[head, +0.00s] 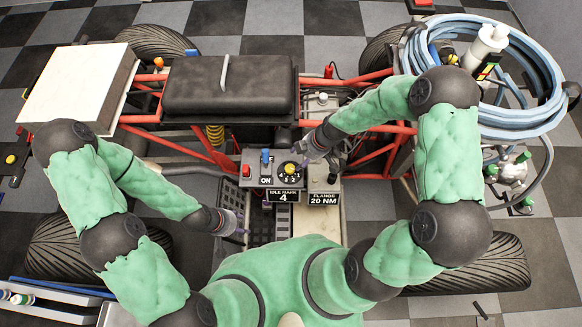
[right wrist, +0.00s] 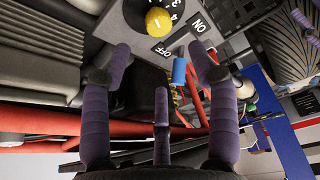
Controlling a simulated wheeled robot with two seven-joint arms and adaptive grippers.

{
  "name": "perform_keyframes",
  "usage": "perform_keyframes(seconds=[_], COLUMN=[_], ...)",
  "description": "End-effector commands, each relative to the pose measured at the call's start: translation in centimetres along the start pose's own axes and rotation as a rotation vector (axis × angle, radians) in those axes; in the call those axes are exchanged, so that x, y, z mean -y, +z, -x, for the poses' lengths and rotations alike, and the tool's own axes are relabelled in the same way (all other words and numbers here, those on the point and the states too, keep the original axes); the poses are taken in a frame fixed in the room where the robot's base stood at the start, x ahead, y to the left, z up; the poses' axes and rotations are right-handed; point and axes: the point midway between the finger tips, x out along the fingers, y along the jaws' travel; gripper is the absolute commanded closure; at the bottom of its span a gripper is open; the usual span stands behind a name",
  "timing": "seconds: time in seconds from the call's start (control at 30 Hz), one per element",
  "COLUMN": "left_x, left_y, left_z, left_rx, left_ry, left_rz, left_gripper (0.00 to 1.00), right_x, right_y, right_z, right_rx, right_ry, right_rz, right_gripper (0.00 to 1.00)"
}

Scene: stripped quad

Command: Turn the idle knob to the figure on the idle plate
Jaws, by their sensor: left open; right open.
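The yellow idle knob (head: 290,169) sits on a dark round dial on a grey panel. The idle plate (head: 284,196) below it reads "IDLE MARK 4". In the right wrist view the knob (right wrist: 158,20) is at the top, with white figures around its dial and a pale mark on its face; I cannot tell which figure it points to. My right gripper (head: 312,158) is just right of the knob, open and empty; its fingers also show in the right wrist view (right wrist: 158,52), apart from the knob. My left gripper (head: 238,222) is open and empty, lower left of the panel.
A blue switch (head: 265,157) stands left of the knob, by an ON label. A "FLANGE 20 NM" plate (head: 323,199) is right of the idle plate. Red frame tubes (head: 205,145) and a black seat (head: 228,85) lie beyond. A blue hose coil (head: 545,80) is at right.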

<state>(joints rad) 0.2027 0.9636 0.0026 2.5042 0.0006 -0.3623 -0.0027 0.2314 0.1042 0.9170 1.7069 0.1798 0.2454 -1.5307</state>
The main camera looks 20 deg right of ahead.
Motion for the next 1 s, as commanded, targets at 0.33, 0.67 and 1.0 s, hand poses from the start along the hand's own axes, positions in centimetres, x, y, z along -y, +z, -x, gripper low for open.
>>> perform_keyframes(seconds=[0.33, 0.67, 1.0], left_x=[0.9, 1.3, 1.3], left_y=[-0.1, -0.2, -0.2], left_z=[-2.5, -3.6, -3.7], left_rx=[-0.001, -0.001, -0.001], left_ry=[0.000, 0.000, 0.000], left_rz=[0.000, 0.000, 0.000], left_gripper=[0.47, 0.47, 0.47], right_x=[0.1, 0.1, 0.1], right_y=[0.1, 0.1, 0.0], right_z=[-6.3, -9.7, -9.9], right_rx=[0.000, 0.000, 0.000], right_ry=[-0.003, -0.001, -0.001], right_rz=[0.000, -0.001, -0.002], right_gripper=[0.40, 0.40, 0.40])
